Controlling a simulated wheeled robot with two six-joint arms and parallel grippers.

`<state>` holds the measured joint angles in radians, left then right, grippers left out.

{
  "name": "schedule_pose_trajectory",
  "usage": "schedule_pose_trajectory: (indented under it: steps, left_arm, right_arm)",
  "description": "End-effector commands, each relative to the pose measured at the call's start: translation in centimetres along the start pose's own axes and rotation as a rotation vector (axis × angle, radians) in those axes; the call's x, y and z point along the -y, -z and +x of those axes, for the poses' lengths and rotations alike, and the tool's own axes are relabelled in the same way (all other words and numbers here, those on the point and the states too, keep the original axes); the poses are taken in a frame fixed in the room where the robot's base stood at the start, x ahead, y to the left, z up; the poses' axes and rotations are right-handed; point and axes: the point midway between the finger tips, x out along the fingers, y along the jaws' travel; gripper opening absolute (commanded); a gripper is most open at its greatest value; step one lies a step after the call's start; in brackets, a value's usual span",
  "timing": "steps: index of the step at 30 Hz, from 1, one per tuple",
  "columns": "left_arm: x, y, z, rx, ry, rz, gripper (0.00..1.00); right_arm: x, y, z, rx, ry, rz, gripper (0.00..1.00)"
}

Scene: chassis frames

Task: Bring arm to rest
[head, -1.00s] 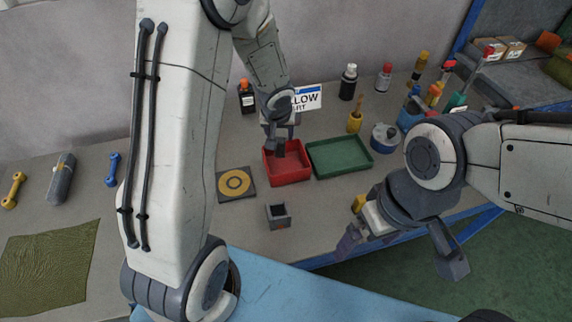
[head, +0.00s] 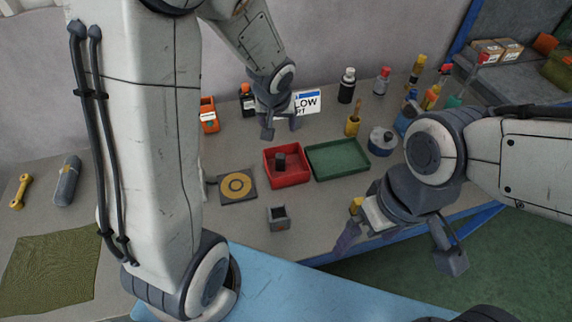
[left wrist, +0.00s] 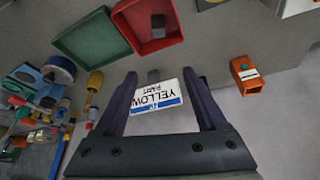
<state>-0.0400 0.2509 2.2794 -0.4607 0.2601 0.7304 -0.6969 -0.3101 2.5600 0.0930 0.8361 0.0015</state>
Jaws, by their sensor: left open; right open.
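My left gripper (head: 282,130) is open and empty, raised behind the red tray (head: 305,178). In the left wrist view its two dark fingers (left wrist: 160,77) are spread, with nothing held between them; the sign card (left wrist: 157,95) reading "YELLOW PART" lies beyond them. A dark grey block (head: 281,160) stands in the red tray; it also shows in the left wrist view (left wrist: 158,21). My right gripper (head: 402,252) is open and empty over the front edge of the bench, right of the small grey box (head: 278,224).
A green tray (head: 338,160) sits right of the red tray. A black plate with a yellow ring (head: 237,185) lies to its left. An orange container (head: 208,115) and several bottles (head: 346,86) stand at the back. An olive mat (head: 50,262) lies at left.

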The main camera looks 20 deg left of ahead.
Motion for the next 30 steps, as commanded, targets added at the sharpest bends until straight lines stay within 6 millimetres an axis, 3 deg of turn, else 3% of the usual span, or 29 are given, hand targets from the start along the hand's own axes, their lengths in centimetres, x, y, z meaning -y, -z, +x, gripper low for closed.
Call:
schedule_pose_trajectory:
  steps: [15,19,23,27,30]
  left_arm:
    - [0.0,-0.1,-0.6,0.001,0.000,0.001,0.73]
    - [-1.3,-1.2,-1.7,0.015,-0.009,0.052,0.73]
    - [-4.6,-5.7,-5.3,0.073,-0.042,0.228,0.73]
    - [-7.3,-13.2,-10.1,0.178,-0.113,0.485,0.73]
    - [-8.0,-18.1,-12.8,0.250,-0.175,0.652,0.73]
  right_arm:
    - [0.0,0.0,-0.1,0.000,0.000,0.000,1.00]
    - [0.0,0.0,0.0,0.000,0.000,0.000,1.00]
    - [0.0,0.0,0.2,0.000,0.000,0.000,1.00]
    - [0.0,0.0,0.4,0.000,0.000,0.000,1.00]
    - [0.0,0.0,0.5,0.000,0.000,0.000,1.00]
